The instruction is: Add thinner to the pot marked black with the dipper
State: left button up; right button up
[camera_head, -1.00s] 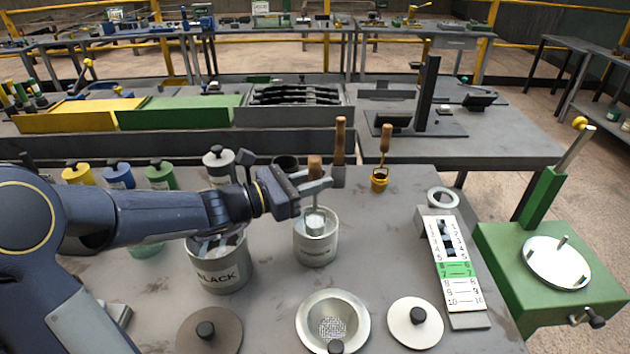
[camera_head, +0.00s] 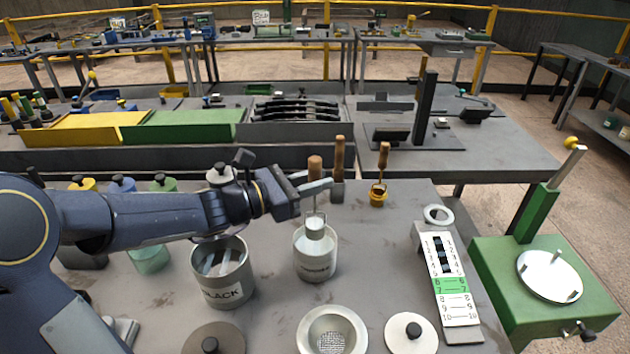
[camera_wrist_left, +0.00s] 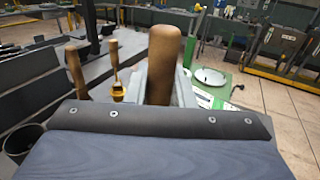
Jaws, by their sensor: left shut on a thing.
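My left gripper (camera_head: 316,187) is shut on the dipper (camera_head: 315,168) by its wooden handle, which stands upright; the handle also fills the middle of the left wrist view (camera_wrist_left: 162,65). The dipper's metal cup hangs directly over the mouth of the thinner pot (camera_head: 315,258), whose small label is hard to read. I cannot tell how much of the cup is still inside. The open pot marked BLACK (camera_head: 222,278) stands just left of it, with light-coloured pieces visible inside. My right gripper is not in view.
Lids and a strainer funnel (camera_head: 332,335) lie at the front. A numbered gauge board (camera_head: 447,280) and a green stand (camera_head: 545,285) are on the right. Two wooden-handled tools (camera_head: 338,165) stand behind the thinner pot. Lidded coloured pots stand behind my left arm.

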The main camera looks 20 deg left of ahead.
pick_arm(q)
jog(key=shift+m+b, duration=0.7)
jog(key=shift+b, duration=0.35)
dwell(0.7)
